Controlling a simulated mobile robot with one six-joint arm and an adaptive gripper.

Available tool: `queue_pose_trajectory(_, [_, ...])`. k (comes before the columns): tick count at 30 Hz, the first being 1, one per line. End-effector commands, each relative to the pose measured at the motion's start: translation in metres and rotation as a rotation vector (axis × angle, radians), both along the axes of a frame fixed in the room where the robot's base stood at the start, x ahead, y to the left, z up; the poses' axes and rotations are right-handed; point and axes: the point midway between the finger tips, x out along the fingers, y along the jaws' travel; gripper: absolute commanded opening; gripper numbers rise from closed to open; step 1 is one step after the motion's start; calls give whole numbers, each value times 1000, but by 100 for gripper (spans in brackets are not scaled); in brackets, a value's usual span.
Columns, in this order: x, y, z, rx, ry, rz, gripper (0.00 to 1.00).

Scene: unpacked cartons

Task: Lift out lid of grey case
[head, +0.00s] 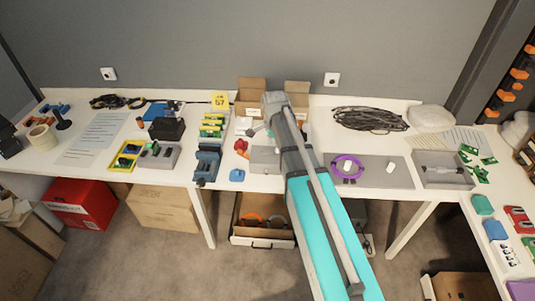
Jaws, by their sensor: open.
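A grey open-topped case (443,184) stands on the right part of the white table, with a paler grey piece lying inside it. A flat grey panel (399,180) lies to its left, with a purple ring (347,166) and small white pieces on it. Another grey box-like thing (263,159) is partly hidden behind my arm. I cannot tell which of these grey parts is the lid. My arm reaches up from the bottom over the table, and its far end hides what is behind it. I cannot make out my gripper or its fingers.
A coiled black cable (369,119) lies behind the panel. Open cardboard cartons (251,91) stand at the back. Green pieces (478,156) lie right of the case. Blue and green blocks (207,160) stand left of my arm. Boxes stand under the table.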

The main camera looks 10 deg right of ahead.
Motion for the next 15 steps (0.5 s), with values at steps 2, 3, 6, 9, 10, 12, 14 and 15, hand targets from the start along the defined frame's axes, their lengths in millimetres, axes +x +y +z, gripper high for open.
queue_pose_trajectory(2, [22,1,6,0,0,-106,60])
queue_pose_trajectory(3, [31,2,8,0,0,-160,60])
queue_pose_trajectory(6, [50,4,13,0,0,-296,60])
queue_pose_trajectory(9, [66,5,16,0,0,-415,60])
queue_pose_trajectory(10, [71,5,17,0,0,-446,60])
queue_pose_trajectory(12, [79,6,19,0,0,-508,60])
queue_pose_trajectory(14, [83,7,20,0,0,-547,60])
queue_pose_trajectory(15, [86,7,20,0,0,-569,60])
